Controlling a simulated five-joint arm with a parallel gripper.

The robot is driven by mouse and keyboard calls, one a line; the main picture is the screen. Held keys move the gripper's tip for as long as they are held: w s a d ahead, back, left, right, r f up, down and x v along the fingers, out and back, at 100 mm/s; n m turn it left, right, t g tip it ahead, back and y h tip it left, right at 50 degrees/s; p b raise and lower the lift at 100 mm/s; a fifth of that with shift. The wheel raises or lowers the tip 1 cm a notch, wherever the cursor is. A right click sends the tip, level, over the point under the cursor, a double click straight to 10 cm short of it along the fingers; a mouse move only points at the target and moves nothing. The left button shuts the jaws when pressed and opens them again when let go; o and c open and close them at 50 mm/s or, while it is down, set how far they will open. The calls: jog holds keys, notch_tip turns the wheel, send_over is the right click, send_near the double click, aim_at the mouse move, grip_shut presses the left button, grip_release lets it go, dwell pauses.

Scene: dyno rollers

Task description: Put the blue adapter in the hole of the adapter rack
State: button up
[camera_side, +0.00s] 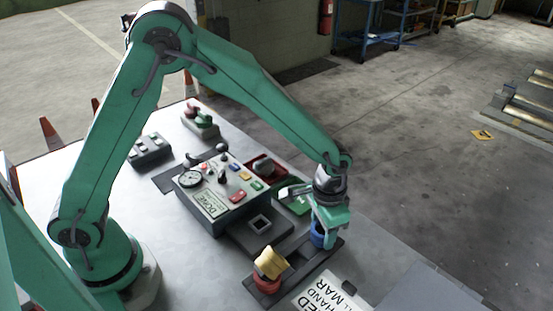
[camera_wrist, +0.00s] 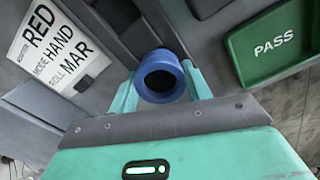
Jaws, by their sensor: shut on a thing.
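The blue adapter (camera_side: 318,238) is a short ring-shaped cylinder. In the wrist view, its round opening faces the camera and the blue adapter (camera_wrist: 160,56) sits between both fingers. My gripper (camera_side: 326,222) is shut on it, pointing down at the right end of the dark adapter rack (camera_side: 300,267). In the wrist view my gripper (camera_wrist: 160,84) has a teal finger on each side of the ring. The rack's hole is hidden, and I cannot tell whether the adapter's lower end is above or inside it.
A red and yellow piece (camera_side: 270,265) stands on the rack's left end. A white sign (camera_side: 333,297) lies in front. A green PASS tray (camera_wrist: 272,42) is at right in the wrist view. The control box (camera_side: 222,192) stands left of my gripper.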

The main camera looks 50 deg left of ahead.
aim_at(322, 231)
jog(key=shift+f, duration=0.15)
jog(key=o, duration=1.3)
jog(key=shift+c, duration=0.2)
jog(key=shift+r, duration=3.9)
